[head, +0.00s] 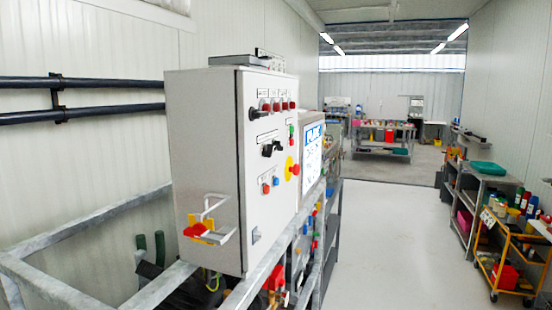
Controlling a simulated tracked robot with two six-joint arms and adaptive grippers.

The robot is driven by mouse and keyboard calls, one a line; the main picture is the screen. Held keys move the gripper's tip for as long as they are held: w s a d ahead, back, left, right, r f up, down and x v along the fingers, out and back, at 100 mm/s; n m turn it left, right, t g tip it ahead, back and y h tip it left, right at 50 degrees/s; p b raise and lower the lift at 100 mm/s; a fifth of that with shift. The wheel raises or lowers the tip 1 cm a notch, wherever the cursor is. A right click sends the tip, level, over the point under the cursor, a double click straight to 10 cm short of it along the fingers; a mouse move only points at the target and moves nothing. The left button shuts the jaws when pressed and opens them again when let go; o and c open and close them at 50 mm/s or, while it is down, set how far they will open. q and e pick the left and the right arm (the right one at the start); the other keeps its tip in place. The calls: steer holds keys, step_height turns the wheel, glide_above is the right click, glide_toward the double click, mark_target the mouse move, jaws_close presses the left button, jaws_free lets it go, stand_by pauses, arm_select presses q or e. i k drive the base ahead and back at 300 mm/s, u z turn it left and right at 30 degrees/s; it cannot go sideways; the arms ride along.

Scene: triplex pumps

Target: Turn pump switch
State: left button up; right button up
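A grey control cabinet (204,150) stands at the left centre, its front panel turned to the right. A black rotary switch (255,113) sits high on the panel's left side. Another black knob pair (270,148) is lower, near the middle. Several red knobs or lamps (277,105) are in a row at the top. A red emergency button on a yellow plate (291,169) is at the right. I cannot tell from the labels which switch is the pump switch. Neither of my grippers shows in the head view.
A galvanized frame (100,222) runs around the cabinet's foot, with red-handled valves (274,279) below the panel. A yellow trolley (510,248) and shelves (485,180) line the right wall. The pale floor (390,235) between is clear.

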mark_target(268, 150)
steer(key=u, duration=0.65)
steer(key=k, duration=0.15)
steer(key=i, duration=0.25)
steer(key=u, duration=1.75)
steer(key=k, duration=1.1)
steer(key=z, duration=1.55)
steer(key=i, duration=1.1)
steer(key=u, duration=0.75)
